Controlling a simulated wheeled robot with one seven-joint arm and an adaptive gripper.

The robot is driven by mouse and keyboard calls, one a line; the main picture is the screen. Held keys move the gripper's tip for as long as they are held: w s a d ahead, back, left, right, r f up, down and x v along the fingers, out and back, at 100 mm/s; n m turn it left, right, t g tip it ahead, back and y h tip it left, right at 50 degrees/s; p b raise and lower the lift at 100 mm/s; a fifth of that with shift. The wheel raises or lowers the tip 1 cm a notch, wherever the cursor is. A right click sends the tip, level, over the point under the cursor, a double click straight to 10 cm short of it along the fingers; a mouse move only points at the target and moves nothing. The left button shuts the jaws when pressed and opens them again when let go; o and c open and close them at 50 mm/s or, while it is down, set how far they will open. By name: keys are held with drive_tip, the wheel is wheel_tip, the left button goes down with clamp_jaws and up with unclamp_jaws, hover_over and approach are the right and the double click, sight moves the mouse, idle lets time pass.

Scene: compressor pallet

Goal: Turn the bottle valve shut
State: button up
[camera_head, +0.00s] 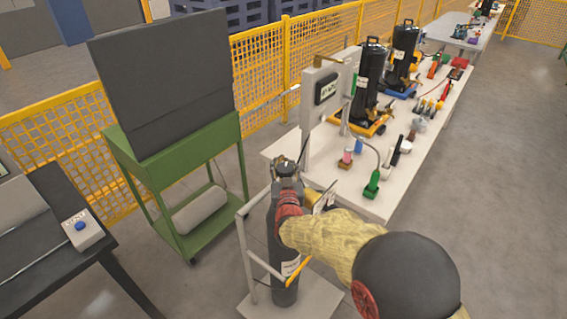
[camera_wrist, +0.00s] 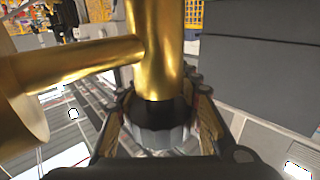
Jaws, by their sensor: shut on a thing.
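The dark gas bottle (camera_head: 287,292) stands upright on a small light trolley in the head view, in front of the bench. My arm crosses its upper part, so I cannot make out the valve or the grip clearly there. In the wrist view the brass valve body (camera_wrist: 160,48) fills the upper middle, with a brass branch pointing left. Below it is a grey fluted knob (camera_wrist: 160,138) with a black collar. My gripper (camera_wrist: 162,112) has its dark fingers on both sides of the knob and is shut on it.
A white trolley rail (camera_head: 241,235) stands left of the bottle. The green stand (camera_head: 165,166) with a dark panel is farther left. A long bench (camera_head: 355,207) with tools and black cylinders lies behind and right. The floor at far right is clear.

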drive_tip(key=m+h, duration=0.1)
drive_tip(key=h, duration=0.1)
drive_tip(key=d+m+h+p, duration=0.1)
drive_tip(key=m+h, duration=0.1)
drive_tip(key=h, duration=0.1)
drive_tip(key=s+d+m+g+h+p, duration=0.1)
drive_tip(key=m+g+h+p, duration=0.2)
drive_tip(key=m+g+h, duration=0.1)
drive_tip(key=s+d+m+g+h+p, duration=0.1)
drive_tip(key=s+m+g+h+p, duration=0.1)
drive_tip(key=m+g+h+p, duration=0.2)
drive_tip(key=s+d+m+g+h+p, duration=0.1)
drive_tip(key=m+g+h+p, duration=0.3)
drive_tip(key=g, duration=0.5)
drive_tip(key=shift+s+d+r+m+h, duration=0.1)
drive_tip(key=shift+d+m+h, duration=0.15)
drive_tip(key=shift+m+h, duration=0.45)
drive_tip(key=shift+s+d+r+m+h, duration=0.15)
drive_tip(key=shift+m+h, duration=0.25)
drive_tip(key=shift+m, duration=0.5)
drive_tip(key=shift+f+m+g+p, duration=0.2)
drive_tip(key=shift+m+g+p, duration=0.35)
drive_tip(key=shift+p, duration=0.7)
drive_tip(key=o, duration=1.4)
drive_tip(key=b, duration=0.2)
drive_tip(key=n+t+b, duration=0.1)
drive_tip(key=b, duration=0.1)
drive_tip(key=shift+w+f, duration=0.1)
drive_tip(key=shift+f, duration=0.15)
